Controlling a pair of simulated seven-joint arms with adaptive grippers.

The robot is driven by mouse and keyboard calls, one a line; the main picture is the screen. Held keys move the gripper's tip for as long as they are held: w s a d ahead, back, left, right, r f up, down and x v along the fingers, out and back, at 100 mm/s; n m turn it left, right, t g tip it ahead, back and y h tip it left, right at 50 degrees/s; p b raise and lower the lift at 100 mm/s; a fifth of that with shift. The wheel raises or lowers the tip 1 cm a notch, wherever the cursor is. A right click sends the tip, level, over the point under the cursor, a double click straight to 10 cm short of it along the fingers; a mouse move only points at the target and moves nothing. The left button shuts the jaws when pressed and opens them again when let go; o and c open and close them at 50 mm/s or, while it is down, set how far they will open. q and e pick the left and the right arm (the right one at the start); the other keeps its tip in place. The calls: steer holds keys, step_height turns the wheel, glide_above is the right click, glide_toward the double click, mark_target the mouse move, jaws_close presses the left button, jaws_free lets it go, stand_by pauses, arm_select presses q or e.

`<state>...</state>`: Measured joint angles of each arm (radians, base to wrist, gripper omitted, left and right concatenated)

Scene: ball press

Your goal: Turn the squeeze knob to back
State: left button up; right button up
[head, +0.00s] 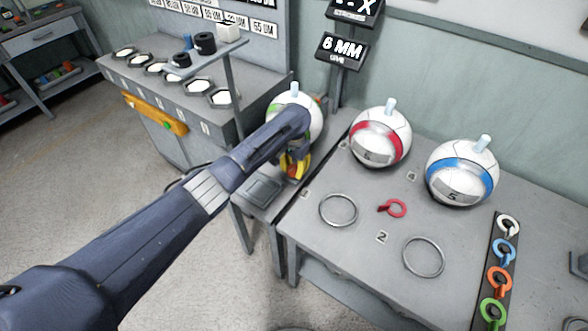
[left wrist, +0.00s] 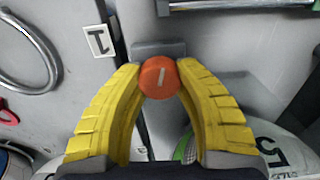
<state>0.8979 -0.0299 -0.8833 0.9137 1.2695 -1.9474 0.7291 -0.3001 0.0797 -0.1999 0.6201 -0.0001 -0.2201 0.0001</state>
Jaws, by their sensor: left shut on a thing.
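The squeeze knob (left wrist: 159,77) is a round orange knob with a short white mark, which looks slightly tilted in the left wrist view. It sits against a grey block (left wrist: 158,48). My left gripper (left wrist: 160,70) has its yellow fingers on both sides of the knob, touching it. In the head view my left gripper (head: 294,166) is low in front of the green-striped ball (head: 285,99), and my arm hides part of that ball and most of the knob. My right gripper is in neither view.
A red-striped ball (head: 378,138) and a blue-striped ball (head: 461,173) stand on the grey table (head: 330,250). Colored rings sit on a dark strip (head: 493,262) at right.

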mark_target(294, 167)
arm_select(q)
steer(key=shift+d+r+n, duration=0.15)
steer(key=shift+n, duration=1.15)
steer(key=shift+w, duration=0.1)
steer(key=o, duration=1.3)
step_height(294, 167, up, 12)
steer(key=shift+f, duration=0.1)
